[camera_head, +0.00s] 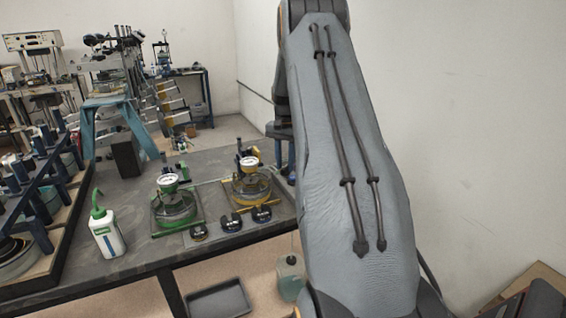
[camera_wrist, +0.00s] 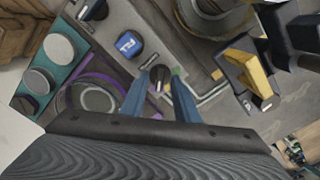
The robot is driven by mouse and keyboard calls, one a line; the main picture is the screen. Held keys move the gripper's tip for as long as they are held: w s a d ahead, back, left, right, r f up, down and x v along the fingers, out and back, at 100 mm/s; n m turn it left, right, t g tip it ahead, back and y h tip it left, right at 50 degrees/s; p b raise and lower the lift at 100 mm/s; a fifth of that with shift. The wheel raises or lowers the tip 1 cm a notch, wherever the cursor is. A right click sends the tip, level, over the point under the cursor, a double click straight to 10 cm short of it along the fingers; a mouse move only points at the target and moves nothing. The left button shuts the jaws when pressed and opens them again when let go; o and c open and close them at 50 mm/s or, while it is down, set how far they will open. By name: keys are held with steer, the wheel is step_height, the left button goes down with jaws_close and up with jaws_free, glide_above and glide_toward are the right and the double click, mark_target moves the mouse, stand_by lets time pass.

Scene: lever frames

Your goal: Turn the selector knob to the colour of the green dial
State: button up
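In the head view, a green-framed device (camera_head: 175,208) with a white-faced dial (camera_head: 167,180) stands on the grey bench, left of a similar yellow-framed device (camera_head: 250,188). In the wrist view, a small dark knob (camera_wrist: 160,77) sits on a grey plate with small green and yellow marks beside it. My gripper (camera_wrist: 161,78) is open, its two blue fingers spread on either side of this knob. I cannot tell whether they touch it. The knob's pointing direction is unclear. My arm hides my gripper in the head view.
A blue-topped round part (camera_wrist: 128,44) lies close to the left finger. A yellow block (camera_wrist: 250,72) stands at the right, and a purple-edged ring (camera_wrist: 88,98) at the left. A white bottle with a green spout (camera_head: 107,232) stands at the bench's left.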

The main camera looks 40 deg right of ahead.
steer(key=shift+f, duration=0.2)
steer(key=shift+c, duration=0.3)
jaws_close()
steer(key=shift+a, duration=0.2)
